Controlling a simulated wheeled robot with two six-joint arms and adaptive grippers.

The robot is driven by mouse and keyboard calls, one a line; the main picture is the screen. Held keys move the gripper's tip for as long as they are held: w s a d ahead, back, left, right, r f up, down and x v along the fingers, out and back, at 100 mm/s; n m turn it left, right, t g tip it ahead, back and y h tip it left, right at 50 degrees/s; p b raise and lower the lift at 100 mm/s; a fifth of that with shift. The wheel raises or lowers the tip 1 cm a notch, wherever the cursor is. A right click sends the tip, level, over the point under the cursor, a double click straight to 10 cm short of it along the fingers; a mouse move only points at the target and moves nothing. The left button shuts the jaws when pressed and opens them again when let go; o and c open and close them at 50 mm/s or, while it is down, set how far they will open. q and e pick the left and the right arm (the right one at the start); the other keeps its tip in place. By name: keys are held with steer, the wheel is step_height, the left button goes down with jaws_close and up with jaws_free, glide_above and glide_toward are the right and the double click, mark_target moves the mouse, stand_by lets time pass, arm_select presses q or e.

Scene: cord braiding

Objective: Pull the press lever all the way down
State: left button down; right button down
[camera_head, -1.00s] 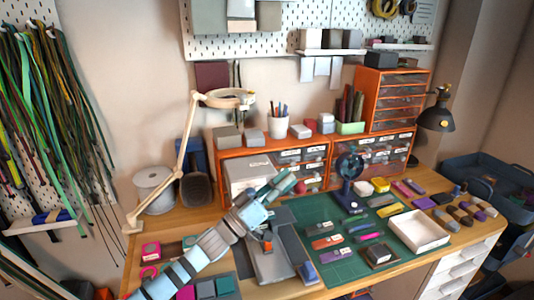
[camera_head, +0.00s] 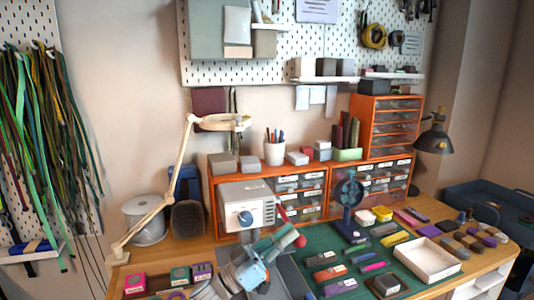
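The press (camera_head: 233,199) is a pale grey box with a blue round dial on its front, standing in front of the orange drawers. A red rounded knob (camera_head: 299,240), which looks like the end of the press lever, shows right at the tips of my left gripper (camera_head: 284,241). A smaller red piece (camera_head: 281,212) shows above it at the press's right side. My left gripper reaches in from the bottom, low in front of the press, and hides most of the lever and the press base. Whether its fingers are closed around the lever is not clear. My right gripper is not in view.
The green mat (camera_head: 318,238) with several small blocks lies to the right, with a white tray (camera_head: 427,260) on it. A small blue fan (camera_head: 348,192) stands behind the mat. A cream lamp arm (camera_head: 176,165) rises at the left. Pink, green and grey boxes lie at front left.

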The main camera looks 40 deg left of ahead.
arm_select(q)
steer(key=shift+f, duration=0.2)
stand_by(0.3)
step_height(320, 180, up, 5)
steer(key=p, duration=0.5)
steer(key=v, duration=1.1)
steer(key=shift+w+a, duration=0.2)
steer(key=shift+a, duration=0.05)
steer(key=shift+f, duration=0.15)
